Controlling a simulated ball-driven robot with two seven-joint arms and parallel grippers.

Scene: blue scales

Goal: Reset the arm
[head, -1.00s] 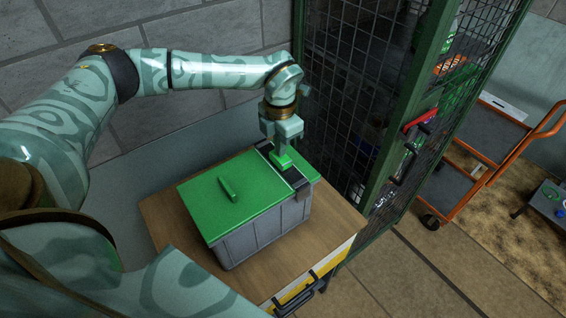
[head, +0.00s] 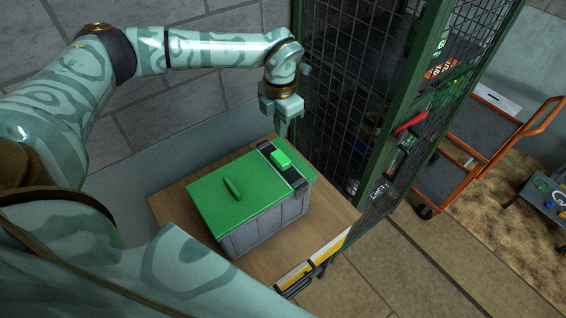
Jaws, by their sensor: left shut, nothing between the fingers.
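My left arm comes in from the left in the head view and reaches over a wooden table. My left gripper (head: 284,122) is shut and empty, pointing down. It appears above the back edge of a grey box with a green lid (head: 226,194). A small green block (head: 280,158) sits on the dark strip at the right side of the lid, apart from the fingers. My right gripper is not in view.
The wooden table (head: 176,212) carries the box. A green-framed mesh cage (head: 405,110) with a red handle (head: 410,124) stands close to the right. An orange cart (head: 447,186) stands beyond it. A grey block wall (head: 190,110) is behind.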

